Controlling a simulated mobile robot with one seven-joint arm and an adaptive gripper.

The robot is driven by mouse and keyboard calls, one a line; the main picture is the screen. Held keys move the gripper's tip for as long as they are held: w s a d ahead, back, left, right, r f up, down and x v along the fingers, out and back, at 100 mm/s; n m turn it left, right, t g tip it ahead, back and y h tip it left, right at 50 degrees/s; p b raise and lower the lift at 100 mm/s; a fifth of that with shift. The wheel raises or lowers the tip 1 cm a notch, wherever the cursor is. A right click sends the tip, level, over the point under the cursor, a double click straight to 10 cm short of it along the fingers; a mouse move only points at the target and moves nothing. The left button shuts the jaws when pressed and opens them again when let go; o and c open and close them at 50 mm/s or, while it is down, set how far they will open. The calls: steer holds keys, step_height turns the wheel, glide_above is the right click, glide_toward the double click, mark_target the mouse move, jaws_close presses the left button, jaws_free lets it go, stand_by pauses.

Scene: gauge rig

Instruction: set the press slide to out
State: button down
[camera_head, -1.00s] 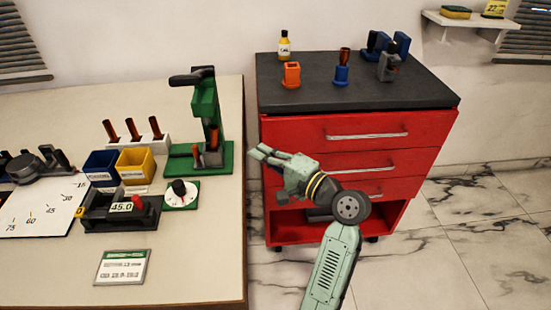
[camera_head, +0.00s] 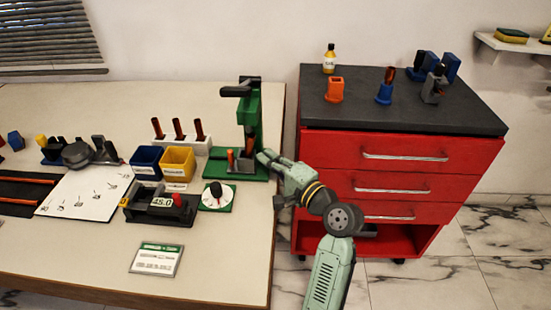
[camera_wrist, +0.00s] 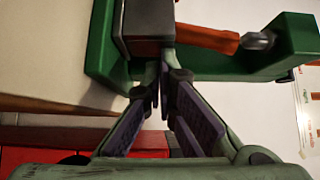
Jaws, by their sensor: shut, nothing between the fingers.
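The green press (camera_head: 249,118) stands upright at the back right of the beige workbench, with a dark lever on top. A grey block (camera_head: 243,163), which looks like its slide, sits low at its base with an orange-brown rod (camera_head: 230,158) beside it. In the wrist view, the green frame (camera_wrist: 100,45), the grey block (camera_wrist: 147,25) and an orange-brown rod (camera_wrist: 205,38) with a metal tip show close up. My gripper (camera_head: 266,157) is at the right side of the press base. In the wrist view its fingertips (camera_wrist: 163,75) are shut and empty, right by the grey block; I cannot tell whether they touch.
A white dial (camera_head: 217,196) on a green plate, a yellow bin (camera_head: 178,163), a blue bin (camera_head: 147,162) and a black gauge unit (camera_head: 160,205) stand left of the press. A rack of rods (camera_head: 181,142) is behind. A red drawer cabinet (camera_head: 400,150) stands right, across a gap.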

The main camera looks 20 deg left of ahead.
mark_target(240, 163)
steer(key=a, duration=0.2)
steer(key=s+a+p, duration=0.1)
steer(key=a, duration=0.2)
steer(key=s+a, duration=0.1)
steer(key=a, duration=0.1)
steer(key=shift+s+a+r+p, duration=0.1)
steer(key=shift+s+a+p, duration=0.1)
steer(key=shift+p, duration=0.15)
steer(key=shift+a, duration=0.25)
